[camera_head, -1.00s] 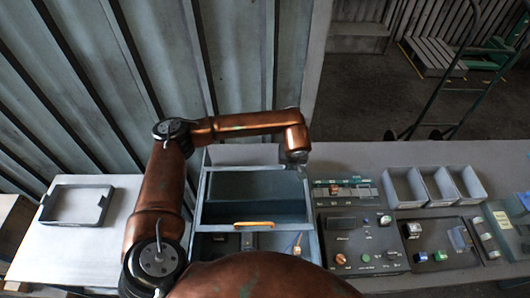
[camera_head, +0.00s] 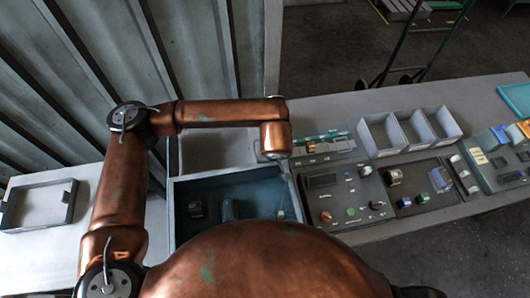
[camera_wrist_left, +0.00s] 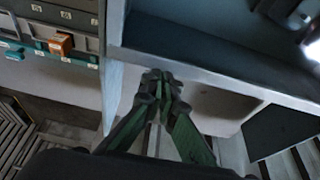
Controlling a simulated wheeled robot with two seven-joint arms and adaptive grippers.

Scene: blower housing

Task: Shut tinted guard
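The blue-grey blower housing (camera_head: 174,215) stands in the middle of the bench, with dark parts showing inside its frame. The tinted guard appears to lie low over this opening, but the pane is hard to separate from the dark interior. Its orange handle is out of sight, and my arm covers the front of the housing. My left gripper (camera_head: 286,168) is at the housing's back right corner. In the left wrist view the gripper (camera_wrist_left: 160,80) has its fingers together and empty, beside the blue-grey edge (camera_wrist_left: 220,75). Contact is unclear. My right gripper is not in view.
A black control panel (camera_head: 345,194) and a switch strip (camera_head: 322,146) sit close to the right. Grey bins (camera_head: 381,137) stand behind them. A ribbed wall rises behind the housing.

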